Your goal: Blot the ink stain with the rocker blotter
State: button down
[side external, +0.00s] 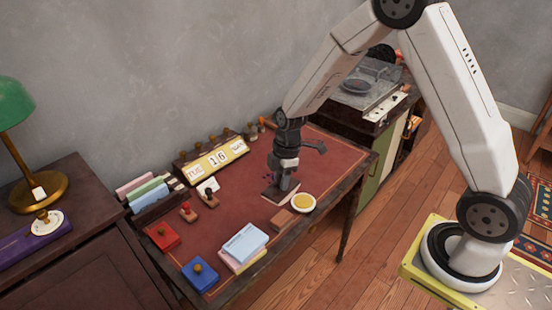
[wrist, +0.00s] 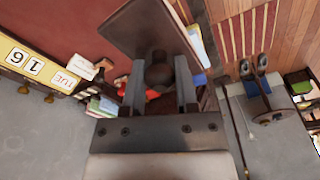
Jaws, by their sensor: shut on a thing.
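The rocker blotter (side external: 273,196) is a dark wooden block with a knob, at the right half of the red desk top. My gripper (side external: 285,183) is shut on its knob from above. In the wrist view the blotter's flat brown top (wrist: 140,28) fills the upper middle, with the round knob (wrist: 159,73) between the two fingers (wrist: 160,88). The blotter is low over the red surface; I cannot tell whether it touches. A few dark specks (side external: 267,181) left of the gripper look like the ink stain. Any more of it is hidden.
A yellow-filled bowl (side external: 303,203) and a brown block (side external: 283,220) stand close in front of the blotter. Light-blue pads (side external: 245,242), stamps (side external: 188,211) and red (side external: 162,237) and blue (side external: 200,274) boxes lie nearer. A calendar (side external: 214,159) stands behind.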

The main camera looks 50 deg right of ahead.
jog(key=w+d+f+m, duration=0.3)
jog(key=w+d+m, duration=0.1)
jog(key=w+d, duration=0.3)
jog(key=w+d+f+m, duration=0.2)
jog(key=w+d+m, duration=0.3)
jog(key=w+d, duration=0.2)
jog(key=shift+d+f+t+h, duration=0.4)
jog(key=shift+d, duration=0.25)
jog(key=shift+f, duration=0.15)
jog(key=shift+f, duration=2.95)
jog(key=shift+f, duration=0.45)
jog(key=shift+s+d, duration=0.1)
jog(key=shift+s, duration=0.1)
jog(key=shift+s+d+t+y, duration=0.25)
jog(key=shift+d+t+y, duration=0.05)
jog(key=shift+t+y, duration=0.45)
jog(key=shift+a, duration=0.1)
